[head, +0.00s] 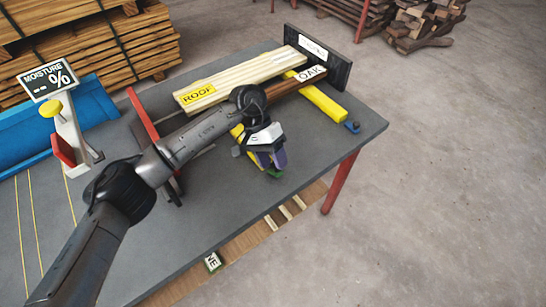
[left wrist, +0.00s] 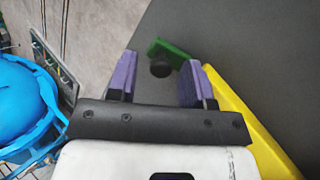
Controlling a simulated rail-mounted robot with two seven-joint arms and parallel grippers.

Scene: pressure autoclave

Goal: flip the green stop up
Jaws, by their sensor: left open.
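The green stop (head: 277,173) is a small green piece at the front edge of the grey table, by the near end of a yellow bar. In the left wrist view the green stop (left wrist: 180,52) is a short green bar with a dark round knob beside it. I cannot tell for sure whether it is up or down. My left gripper (head: 270,160) is just above the stop and partly hides it. Its purple fingers (left wrist: 160,72) are apart, with the knob and part of the stop showing between them. It holds nothing. My right gripper is not seen.
Boards labelled ROOF (head: 200,93) and OAK (head: 311,73) lie across yellow bars (head: 322,103) before a dark end plate (head: 338,72). A small blue stop (head: 352,127) is at the right. A moisture sign (head: 48,78) and blue trough (head: 95,105) stand left. The table front is mostly clear.

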